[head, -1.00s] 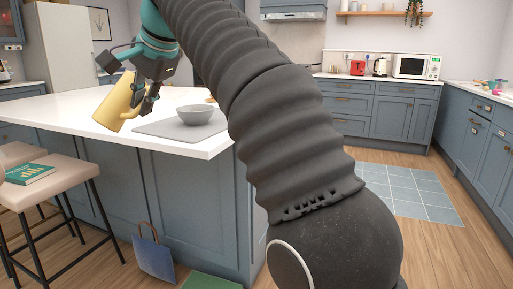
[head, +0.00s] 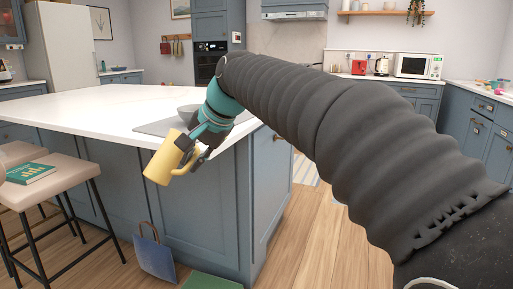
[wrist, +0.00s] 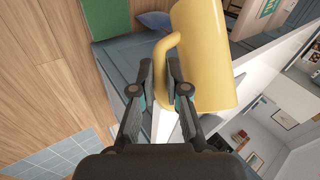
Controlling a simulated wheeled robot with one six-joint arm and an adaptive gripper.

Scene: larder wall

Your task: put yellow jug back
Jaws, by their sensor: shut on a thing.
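The yellow jug (head: 164,163) is held tilted in front of the island's near side, just below the level of its worktop in the head view. My gripper (head: 187,154) is shut on the jug, at its handle side. In the wrist view the jug (wrist: 208,58) fills the upper middle, and its curved handle (wrist: 163,62) runs down to the fingertips of my gripper (wrist: 166,85). The exact contact of the fingers on the handle is partly hidden.
A white-topped island (head: 85,103) carries a grey mat (head: 150,128) and a grey bowl (head: 187,111), partly hidden by my gripper. Stools with a green book (head: 30,173) stand at left. A blue bag (head: 155,254) and a green thing (head: 212,281) are on the floor. Floor at right is clear.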

